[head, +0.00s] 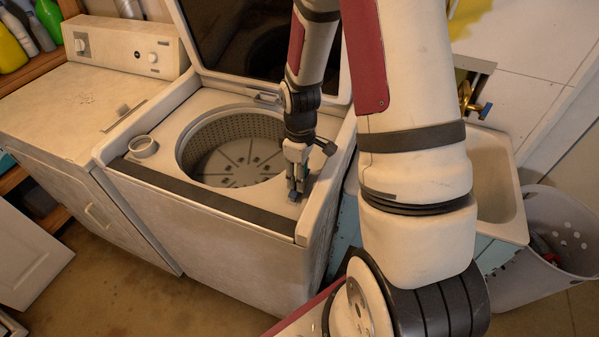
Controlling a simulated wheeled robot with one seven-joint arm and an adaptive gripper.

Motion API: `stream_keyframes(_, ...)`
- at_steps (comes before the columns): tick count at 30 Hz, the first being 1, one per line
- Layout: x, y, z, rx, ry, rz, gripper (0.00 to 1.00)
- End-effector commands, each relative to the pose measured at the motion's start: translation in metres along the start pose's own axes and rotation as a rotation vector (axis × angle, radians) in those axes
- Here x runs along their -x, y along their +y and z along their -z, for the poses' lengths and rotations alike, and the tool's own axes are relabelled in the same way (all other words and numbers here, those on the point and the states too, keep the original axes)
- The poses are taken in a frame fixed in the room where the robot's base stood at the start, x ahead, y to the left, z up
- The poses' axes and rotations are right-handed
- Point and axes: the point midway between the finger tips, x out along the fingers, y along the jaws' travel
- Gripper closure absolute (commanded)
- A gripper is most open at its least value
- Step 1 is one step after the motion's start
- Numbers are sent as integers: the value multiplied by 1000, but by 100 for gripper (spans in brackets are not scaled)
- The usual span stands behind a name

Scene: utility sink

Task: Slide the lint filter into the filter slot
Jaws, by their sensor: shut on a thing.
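My gripper (296,190) points down over the right side of the washer's top deck (320,190), just right of the drum opening. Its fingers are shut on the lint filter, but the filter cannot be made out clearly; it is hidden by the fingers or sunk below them. The filter slot cannot be made out either; the deck under the fingertips is covered by the gripper. I cannot tell whether the fingertips touch the deck.
The washer's lid (270,40) stands open behind the round drum (235,150). A white round cup (143,147) sits on the deck's left side. A dryer (75,105) stands at left, a sink (497,190) at right, and a perforated basket (560,235) beyond it.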

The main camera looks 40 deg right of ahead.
Motion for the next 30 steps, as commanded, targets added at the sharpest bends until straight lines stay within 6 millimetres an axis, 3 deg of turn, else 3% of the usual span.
stream_keyframes(26, -20, 0, 0, -1, 0, 0, 96)
stream_keyframes(27, -20, 0, 0, -1, 0, 0, 62)
stream_keyframes(30, -20, 0, 0, -1, 0, 0, 41)
